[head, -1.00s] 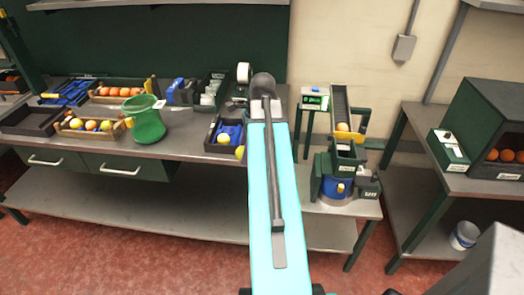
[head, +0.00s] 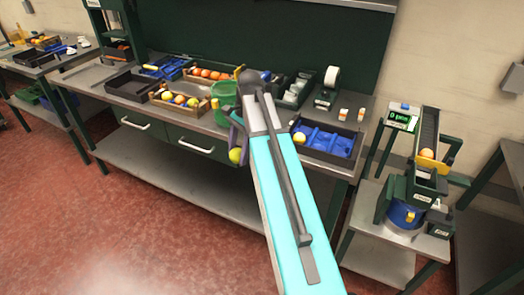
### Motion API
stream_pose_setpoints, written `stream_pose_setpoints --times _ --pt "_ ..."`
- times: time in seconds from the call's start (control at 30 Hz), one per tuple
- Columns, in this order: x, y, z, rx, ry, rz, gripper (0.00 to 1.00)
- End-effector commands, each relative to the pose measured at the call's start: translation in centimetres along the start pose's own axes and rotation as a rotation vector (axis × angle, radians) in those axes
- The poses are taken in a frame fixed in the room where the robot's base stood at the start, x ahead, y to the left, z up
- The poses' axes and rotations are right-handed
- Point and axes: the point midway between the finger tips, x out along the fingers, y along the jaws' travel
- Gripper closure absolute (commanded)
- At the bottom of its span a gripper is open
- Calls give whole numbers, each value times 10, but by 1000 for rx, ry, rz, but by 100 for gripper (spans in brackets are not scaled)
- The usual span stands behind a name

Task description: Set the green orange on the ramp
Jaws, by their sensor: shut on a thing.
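My gripper (head: 238,138) is at the far end of my cyan arm, mostly hidden behind it. It is shut on a yellow-green fruit (head: 235,155), which I take for the green orange, in front of the workbench's front edge. The ramp (head: 429,128) is a dark sloping chute on the stand at the right, well to the right of my gripper. An orange fruit (head: 426,154) sits near its lower end, by a yellow bar.
A small display box (head: 402,117) stands beside the ramp. The red floor is clear at the left.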

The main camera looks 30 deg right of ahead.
Motion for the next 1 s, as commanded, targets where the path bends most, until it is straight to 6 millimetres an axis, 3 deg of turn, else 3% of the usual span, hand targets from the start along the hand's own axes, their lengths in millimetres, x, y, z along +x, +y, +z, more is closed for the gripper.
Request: stream_pose_setpoints --times 0.2,0.5,0.7,1.0 --pt "17 -35 53 -190 -4 51 81" --pt "38 -65 119 -412 -12 109 81" --pt "43 -71 138 -475 -15 126 81" --pt "44 -72 140 -480 -15 127 81"
